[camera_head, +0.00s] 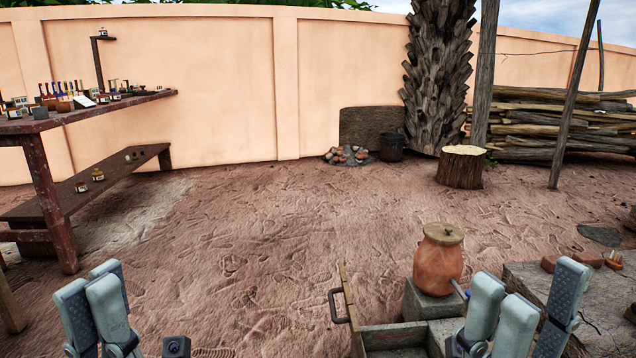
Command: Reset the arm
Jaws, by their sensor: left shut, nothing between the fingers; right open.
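My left gripper (95,288) is in the lower left of the head view, its grey fingers pointing up. It is shut with nothing held, above the bare ground. My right gripper (528,290) is in the lower right, also pointing up. It is open and empty, with its fingers spread apart. It appears in front of a stone slab and to the right of a clay jar. Both arms are mostly cut off by the bottom edge.
A clay jar (438,265) with a lid stands on a block (428,303) near my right gripper. An open wooden panel with a handle (347,305) stands left of it. A bench (95,185) and table (75,115) stand left. The middle ground is clear.

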